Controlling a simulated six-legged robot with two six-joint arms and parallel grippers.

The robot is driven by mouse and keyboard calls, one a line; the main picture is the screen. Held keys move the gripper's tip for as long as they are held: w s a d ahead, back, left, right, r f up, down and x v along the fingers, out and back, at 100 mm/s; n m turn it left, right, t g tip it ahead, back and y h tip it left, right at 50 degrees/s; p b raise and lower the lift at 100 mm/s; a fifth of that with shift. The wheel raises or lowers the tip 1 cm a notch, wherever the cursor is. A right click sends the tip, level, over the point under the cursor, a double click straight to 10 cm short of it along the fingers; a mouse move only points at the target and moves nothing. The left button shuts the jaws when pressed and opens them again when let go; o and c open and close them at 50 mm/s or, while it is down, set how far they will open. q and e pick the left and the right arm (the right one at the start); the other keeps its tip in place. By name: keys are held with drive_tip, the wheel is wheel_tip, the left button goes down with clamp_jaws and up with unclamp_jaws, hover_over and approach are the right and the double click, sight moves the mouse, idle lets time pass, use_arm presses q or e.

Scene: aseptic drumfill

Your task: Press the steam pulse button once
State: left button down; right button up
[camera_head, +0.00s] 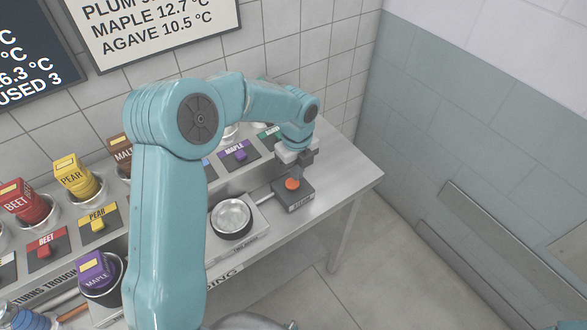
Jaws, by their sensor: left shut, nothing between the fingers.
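The steam pulse button (292,184) is a round orange-red cap on a dark grey box (294,198) near the right end of the steel table. The box's front label is too small to read surely. My left arm comes in from the left and crosses over the table. My left gripper (308,162) is shut and empty, just above and behind the button, a little to its right. It looks apart from the cap, though the exact gap cannot be told. My right gripper is not in view.
A round metal dish (231,217) sits on a scale left of the button box. A purple MAPLE block (95,272) stands in a cup at lower left. BEET (25,203) and PEAR (77,177) blocks stand at the back left. The table's right end is clear.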

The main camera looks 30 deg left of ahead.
use_arm(q)
drive_tip(key=shift+s+d+r+p, duration=0.1)
drive_tip(key=shift+r+p, duration=0.1)
drive_tip(key=shift+r, duration=0.35)
drive_tip(key=shift+s+r+p, duration=0.1)
drive_tip(key=shift+r+p, duration=0.05)
drive_tip(key=shift+r, duration=0.4)
wheel_tip(320, 180, up, 10)
drive_tip(key=b, duration=0.1)
drive_tip(key=shift+f, duration=0.2)
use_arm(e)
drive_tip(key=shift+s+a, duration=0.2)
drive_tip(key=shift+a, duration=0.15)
use_arm(q)
drive_tip(key=shift+w, duration=0.15)
